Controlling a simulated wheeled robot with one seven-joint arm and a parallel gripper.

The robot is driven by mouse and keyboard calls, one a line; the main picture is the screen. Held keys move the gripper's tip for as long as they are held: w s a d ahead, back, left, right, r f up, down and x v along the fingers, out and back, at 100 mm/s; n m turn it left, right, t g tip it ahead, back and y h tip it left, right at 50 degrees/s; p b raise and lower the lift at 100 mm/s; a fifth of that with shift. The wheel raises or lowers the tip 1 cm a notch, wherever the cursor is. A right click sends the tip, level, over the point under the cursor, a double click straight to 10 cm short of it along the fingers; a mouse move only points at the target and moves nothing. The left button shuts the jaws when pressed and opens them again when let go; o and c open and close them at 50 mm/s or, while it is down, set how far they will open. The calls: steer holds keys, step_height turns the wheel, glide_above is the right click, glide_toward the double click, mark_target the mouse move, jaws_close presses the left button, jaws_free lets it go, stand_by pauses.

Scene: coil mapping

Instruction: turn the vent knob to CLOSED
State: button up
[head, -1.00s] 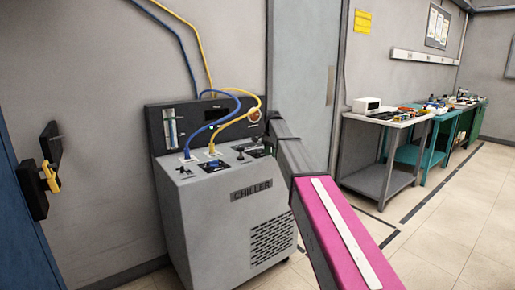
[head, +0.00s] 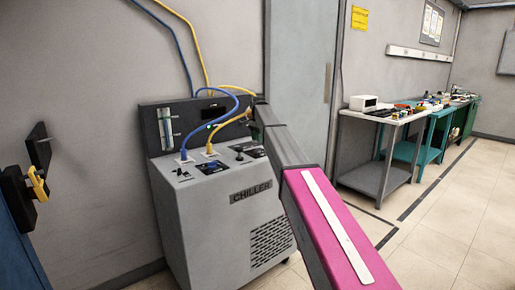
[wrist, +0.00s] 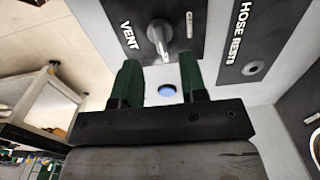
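The vent knob (wrist: 158,40) is a grey metal knob on a dark panel marked VENT (wrist: 128,36) in the wrist view. Its narrow part points down the picture, towards my gripper. A small pale mark (wrist: 190,25) shows on the panel to its right; I cannot read it. My gripper (wrist: 162,75) has two green fingers, spread apart with nothing held. The fingertips are just below the knob in the picture; I cannot tell the depth between them.
A blue disc (wrist: 167,90) shows between the fingers. The HOSE RESTS panel (wrist: 238,32) is to the right in the wrist view. Blue (head: 187,125) and yellow (head: 209,140) hoses rise from the chiller top. A white-topped table (head: 385,117) stands right; open floor lies before it.

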mark_target(258, 150)
steer(key=shift+f, duration=2.55)
jaws_close()
